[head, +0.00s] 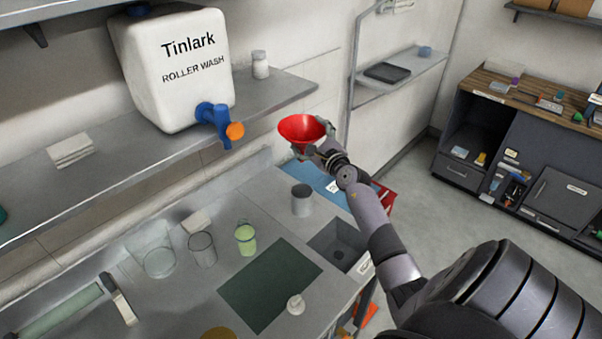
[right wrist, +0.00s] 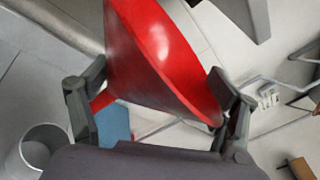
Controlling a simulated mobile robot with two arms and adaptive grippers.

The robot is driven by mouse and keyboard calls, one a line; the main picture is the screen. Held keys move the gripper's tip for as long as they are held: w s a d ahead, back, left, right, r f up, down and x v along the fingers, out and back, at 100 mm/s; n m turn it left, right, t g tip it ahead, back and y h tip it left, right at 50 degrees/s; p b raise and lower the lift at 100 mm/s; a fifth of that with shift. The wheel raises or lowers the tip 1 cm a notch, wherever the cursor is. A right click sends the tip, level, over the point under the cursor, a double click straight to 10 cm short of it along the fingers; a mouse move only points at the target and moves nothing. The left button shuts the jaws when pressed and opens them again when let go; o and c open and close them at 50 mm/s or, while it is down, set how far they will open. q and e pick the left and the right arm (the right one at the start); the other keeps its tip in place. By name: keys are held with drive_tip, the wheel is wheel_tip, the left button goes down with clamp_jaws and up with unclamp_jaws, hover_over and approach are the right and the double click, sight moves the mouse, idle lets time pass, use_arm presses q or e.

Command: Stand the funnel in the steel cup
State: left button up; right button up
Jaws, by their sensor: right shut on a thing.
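A red funnel (head: 302,129) is held up in the air, its wide mouth facing upward, in the head view. My right gripper (head: 309,148) is shut on the funnel. In the right wrist view the funnel (right wrist: 162,55) sits between the two fingers of the gripper (right wrist: 158,95). The steel cup (head: 302,200) stands upright on the counter, below the funnel and near the sink; the cup (right wrist: 42,147) also shows at lower left in the right wrist view. The funnel is apart from the cup. My left gripper is not in view.
A shelf above the counter holds a white Tinlark container (head: 172,65) with a blue and orange tap. On the counter are clear beakers (head: 202,249), a green-filled cup (head: 245,238), a dark green mat (head: 268,284) and a sink (head: 340,247). A blue mat (head: 312,175) lies behind the steel cup.

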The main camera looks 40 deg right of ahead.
wheel_tip(320, 180, down, 17)
drive_tip(key=b, duration=1.1)
drive_tip(key=shift+r+b, duration=0.2)
drive_tip(key=shift+b, duration=0.2)
